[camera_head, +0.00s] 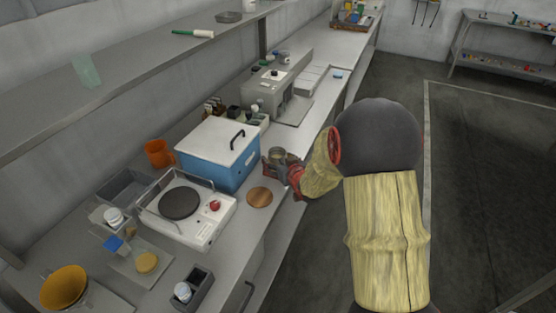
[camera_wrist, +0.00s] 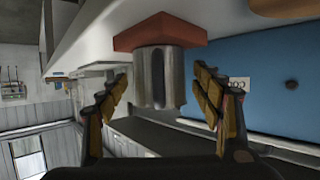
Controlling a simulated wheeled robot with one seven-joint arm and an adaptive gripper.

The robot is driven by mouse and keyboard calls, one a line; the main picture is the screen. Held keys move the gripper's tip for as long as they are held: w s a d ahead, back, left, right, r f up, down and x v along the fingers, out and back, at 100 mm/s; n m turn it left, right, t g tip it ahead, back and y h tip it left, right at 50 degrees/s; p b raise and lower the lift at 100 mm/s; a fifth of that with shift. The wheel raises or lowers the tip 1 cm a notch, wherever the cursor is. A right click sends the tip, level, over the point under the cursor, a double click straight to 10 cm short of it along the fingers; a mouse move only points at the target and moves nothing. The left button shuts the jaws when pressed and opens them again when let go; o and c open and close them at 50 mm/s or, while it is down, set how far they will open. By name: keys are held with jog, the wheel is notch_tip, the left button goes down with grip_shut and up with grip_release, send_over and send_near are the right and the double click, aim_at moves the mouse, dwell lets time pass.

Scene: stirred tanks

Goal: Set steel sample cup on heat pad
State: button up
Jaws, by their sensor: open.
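The steel sample cup (camera_head: 277,154) stands near the front edge of the counter, right of the blue box. In the wrist view, the grey metal cup (camera_wrist: 158,78) meets a reddish square block (camera_wrist: 160,32), seen upside down. My gripper (camera_wrist: 160,88) is open, one finger on each side of the cup, with visible gaps. In the head view my gripper (camera_head: 284,170) is at the cup and partly hides its lower part. A round brown disc (camera_head: 259,197) lies nearby; a dark round plate (camera_head: 180,202) tops a white appliance. I cannot tell which is the heat pad.
The blue box with a white lid (camera_head: 217,155) stands close behind the cup. The white appliance (camera_head: 207,227) has a raised wire rail. An orange cup (camera_head: 159,152), a grey tray (camera_head: 125,187) and a yellow bowl (camera_head: 65,287) stand farther left. A shelf overhangs the back.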

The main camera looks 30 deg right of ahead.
jog(key=s+a+r+g+p, duration=0.2)
jog(key=s+a+r+p, duration=0.15)
jog(key=s+r, duration=0.85)
jog(key=s+a+r+g, duration=0.2)
jog(key=s+a, duration=0.3)
jog(key=s, duration=0.3)
jog(key=s+a+r+n+g+y, duration=0.1)
jog(key=s+a+r+g, duration=0.1)
jog(key=s+a, duration=0.3)
jog(key=s+a+r+g, duration=0.1)
jog(key=s+a+r, duration=0.2)
jog(key=s, duration=1)
jog(key=a, duration=0.2)
jog(key=shift+a+r+g+y+b, duration=0.15)
jog(key=shift+a+g+y+b, duration=0.15)
jog(key=shift+g, duration=0.1)
